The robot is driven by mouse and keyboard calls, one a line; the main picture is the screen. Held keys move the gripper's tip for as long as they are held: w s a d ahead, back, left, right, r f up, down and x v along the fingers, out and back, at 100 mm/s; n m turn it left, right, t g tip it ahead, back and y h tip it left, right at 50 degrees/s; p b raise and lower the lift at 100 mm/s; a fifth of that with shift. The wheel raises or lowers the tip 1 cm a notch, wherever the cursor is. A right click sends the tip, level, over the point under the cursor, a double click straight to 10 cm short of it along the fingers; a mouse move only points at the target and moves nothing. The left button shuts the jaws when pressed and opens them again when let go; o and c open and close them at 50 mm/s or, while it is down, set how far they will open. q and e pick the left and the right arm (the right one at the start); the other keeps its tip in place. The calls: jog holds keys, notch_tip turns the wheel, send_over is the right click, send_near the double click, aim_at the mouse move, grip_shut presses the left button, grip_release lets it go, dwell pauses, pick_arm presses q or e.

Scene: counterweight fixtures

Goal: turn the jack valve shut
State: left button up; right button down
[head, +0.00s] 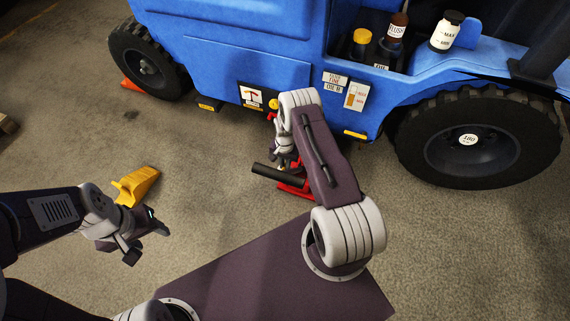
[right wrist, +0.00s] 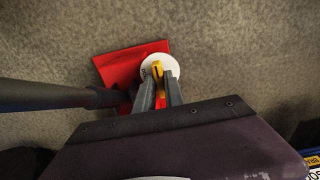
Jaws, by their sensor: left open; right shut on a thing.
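The red jack (head: 294,188) sits on the floor beside the blue vehicle, with a black handle bar (head: 278,175) reaching out to the left. In the right wrist view, the jack's red plate (right wrist: 118,68) carries a white disc (right wrist: 147,64) with a small yellow valve lever (right wrist: 157,69) over it. My right gripper (right wrist: 159,84), also in the head view (head: 284,163), is shut on the yellow lever, its fingers on either side. The fingers hide part of the disc, and I cannot read any marks on it. My left gripper (head: 150,246) is open and empty, well left of the jack.
The blue vehicle (head: 230,60) stands behind, with large black wheels left and right (head: 480,138). A yellow chock (head: 136,186) lies near my left gripper. Floor between chock and jack is clear.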

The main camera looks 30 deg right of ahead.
dwell(0.5)
jog(key=c, duration=1.4)
grip_release()
jog(key=shift+c, duration=0.2)
notch_tip(320, 180, up, 9)
jog(key=p, duration=0.5)
jog(key=shift+p, duration=0.4)
